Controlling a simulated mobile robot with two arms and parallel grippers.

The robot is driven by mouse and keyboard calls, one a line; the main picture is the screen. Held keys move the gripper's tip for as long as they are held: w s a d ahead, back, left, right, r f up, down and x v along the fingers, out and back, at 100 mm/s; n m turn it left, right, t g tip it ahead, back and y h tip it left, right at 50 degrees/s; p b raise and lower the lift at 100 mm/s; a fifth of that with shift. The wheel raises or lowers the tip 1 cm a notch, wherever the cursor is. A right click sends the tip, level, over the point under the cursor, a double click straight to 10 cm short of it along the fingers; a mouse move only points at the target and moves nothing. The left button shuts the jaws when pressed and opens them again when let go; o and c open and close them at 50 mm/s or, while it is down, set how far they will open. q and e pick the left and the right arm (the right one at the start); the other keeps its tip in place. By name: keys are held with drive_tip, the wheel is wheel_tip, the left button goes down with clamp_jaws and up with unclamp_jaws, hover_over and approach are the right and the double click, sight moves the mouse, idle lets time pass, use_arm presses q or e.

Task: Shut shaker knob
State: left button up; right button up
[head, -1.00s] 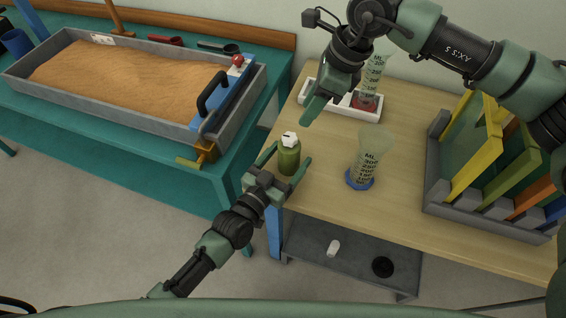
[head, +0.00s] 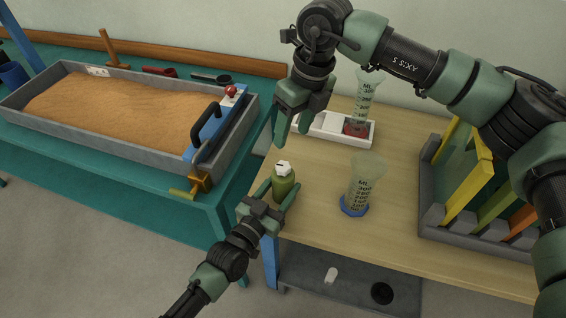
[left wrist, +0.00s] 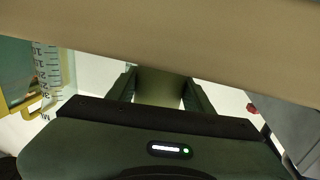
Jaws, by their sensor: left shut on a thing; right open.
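The shaker is a small green bottle (head: 284,188) with a white knob (head: 284,168) on top. It stands upright at the left edge of the wooden table. My left gripper (head: 279,193) is shut on its body from the front, one finger on each side. In the left wrist view the green body (left wrist: 158,87) shows between the fingers; its top is hidden by a brown band. My right gripper (head: 293,131) is open and empty, fingers pointing down, just above the knob and apart from it. Which way the knob is turned is too small to tell.
A measuring flask on a blue base (head: 355,205) stands right of the shaker. Behind is a white scale (head: 330,128) with a second flask (head: 366,100). A grey rack (head: 432,195) with coloured bars is at right. A sand flume (head: 120,140) is at left.

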sight(283, 166)
drive_tip(key=f+m, duration=0.2)
drive_tip(key=f, duration=0.1)
drive_tip(key=a+f+m+h, duration=0.1)
drive_tip(key=f+m, duration=0.2)
drive_tip(key=a+f+m+h, duration=0.1)
drive_tip(key=f+m, duration=0.2)
drive_tip(key=f, duration=0.1)
drive_tip(key=shift+s, duration=0.1)
idle(0.4)
clamp_jaws()
